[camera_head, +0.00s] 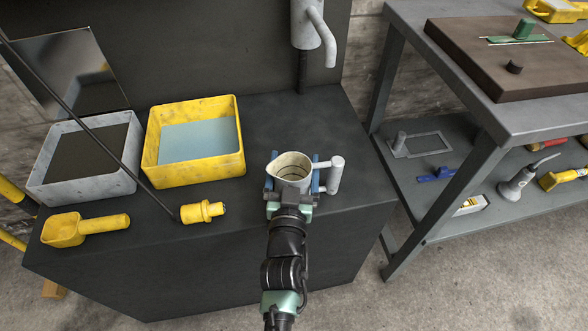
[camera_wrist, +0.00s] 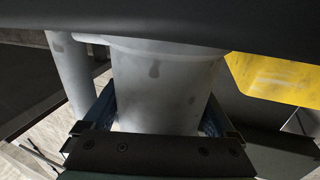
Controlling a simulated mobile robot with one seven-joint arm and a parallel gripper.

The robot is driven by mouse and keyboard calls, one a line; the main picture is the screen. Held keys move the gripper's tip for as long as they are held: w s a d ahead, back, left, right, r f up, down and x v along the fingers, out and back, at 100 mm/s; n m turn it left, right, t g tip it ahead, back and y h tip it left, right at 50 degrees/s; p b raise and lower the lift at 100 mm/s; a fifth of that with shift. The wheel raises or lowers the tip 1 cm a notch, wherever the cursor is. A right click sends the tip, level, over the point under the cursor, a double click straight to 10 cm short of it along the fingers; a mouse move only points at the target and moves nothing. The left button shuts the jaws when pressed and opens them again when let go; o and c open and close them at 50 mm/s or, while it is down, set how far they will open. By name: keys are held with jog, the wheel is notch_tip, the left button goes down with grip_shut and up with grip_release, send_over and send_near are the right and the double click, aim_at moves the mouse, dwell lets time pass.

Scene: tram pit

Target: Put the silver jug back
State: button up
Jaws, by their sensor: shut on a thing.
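The silver jug (camera_head: 292,181) is a pale grey, round vessel with a spout at its left and a post-like handle (camera_head: 336,173) at its right. It appears upright at the right part of the dark bench top (camera_head: 275,119). My gripper (camera_head: 292,188) is shut on its body, with one blue-padded finger on each side. In the wrist view the jug body (camera_wrist: 165,88) fills the space between the fingers, and its handle is at the left. I cannot tell whether the jug's base touches the bench; the base is hidden.
Left of the jug are a yellow tub (camera_head: 194,177) of bluish liquid, a grey tub (camera_head: 50,193) with dark contents, a yellow scoop (camera_head: 85,229) and a yellow fitting (camera_head: 203,212). A grey spout (camera_head: 314,27) hangs behind. A grey shelf table (camera_head: 513,117) stands at right.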

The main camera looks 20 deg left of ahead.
jog(key=shift+r, duration=0.1)
jog(key=o, duration=1.2)
jog(key=shift+f, duration=0.2)
jog(key=shift+s+f, duration=0.1)
jog(key=shift+f, duration=0.05)
jog(key=v, duration=0.4)
jog(key=p+v, duration=0.1)
jog(key=v, duration=0.3)
jog(key=p+v, duration=0.1)
jog(key=v, duration=0.4)
jog(key=shift+r, duration=0.3)
